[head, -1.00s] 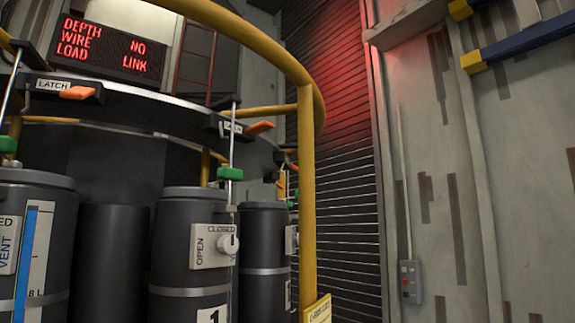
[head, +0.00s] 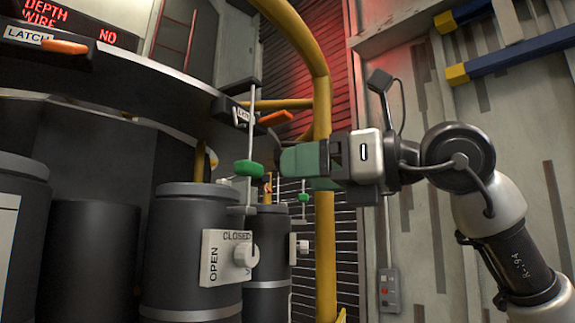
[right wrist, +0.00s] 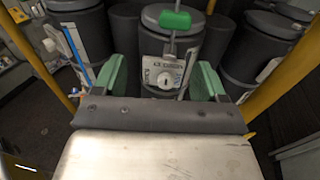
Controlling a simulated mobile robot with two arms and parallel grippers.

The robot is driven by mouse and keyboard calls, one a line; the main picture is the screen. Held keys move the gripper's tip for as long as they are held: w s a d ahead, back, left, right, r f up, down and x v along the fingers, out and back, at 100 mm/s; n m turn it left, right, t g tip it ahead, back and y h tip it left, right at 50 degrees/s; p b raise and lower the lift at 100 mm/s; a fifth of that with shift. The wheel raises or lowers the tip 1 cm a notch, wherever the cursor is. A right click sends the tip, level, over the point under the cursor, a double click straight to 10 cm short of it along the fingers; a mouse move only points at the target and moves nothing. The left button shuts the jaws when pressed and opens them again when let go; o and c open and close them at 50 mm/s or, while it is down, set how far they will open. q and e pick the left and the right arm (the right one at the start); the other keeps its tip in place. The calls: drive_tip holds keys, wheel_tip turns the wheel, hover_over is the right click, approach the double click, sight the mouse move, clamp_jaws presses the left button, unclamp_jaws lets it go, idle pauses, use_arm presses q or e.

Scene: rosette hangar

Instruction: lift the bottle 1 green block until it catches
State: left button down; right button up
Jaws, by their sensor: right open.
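The green block (head: 249,168) sits on a thin vertical rod above the dark grey bottle 1 (head: 190,255), in the middle of the head view. It also shows at the top of the right wrist view (right wrist: 175,20). My right gripper (head: 284,161) comes in from the right with green fingers, close to the block's right side in the head view. In the right wrist view its fingers (right wrist: 160,80) are spread apart with nothing between them, and the block lies beyond the tips. Whether they touch it I cannot tell. My left gripper is not in view.
An orange latch handle (head: 275,118) on a dark bracket is above the block. A yellow post (head: 325,250) stands behind my right gripper. A white valve plate with a knob (head: 226,258) is on the bottle's front. Other dark bottles (head: 268,265) stand close by.

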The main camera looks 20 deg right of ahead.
drive_tip(key=s+d+r+t+h, duration=0.1)
drive_tip(key=d+r, duration=0.1)
drive_tip(key=p, duration=0.2)
approach(257, 169)
drive_tip(key=shift+x, duration=1.6)
drive_tip(key=shift+m, duration=0.4)
drive_tip(key=shift+p+x, duration=1)
drive_tip(key=shift+x, duration=1.95)
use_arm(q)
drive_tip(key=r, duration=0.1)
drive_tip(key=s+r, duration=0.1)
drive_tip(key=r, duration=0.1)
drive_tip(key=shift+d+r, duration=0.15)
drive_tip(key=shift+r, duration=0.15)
use_arm(e)
drive_tip(key=shift+w+a+f, duration=0.1)
drive_tip(key=shift+w+a, duration=0.1)
drive_tip(key=shift+a, duration=0.05)
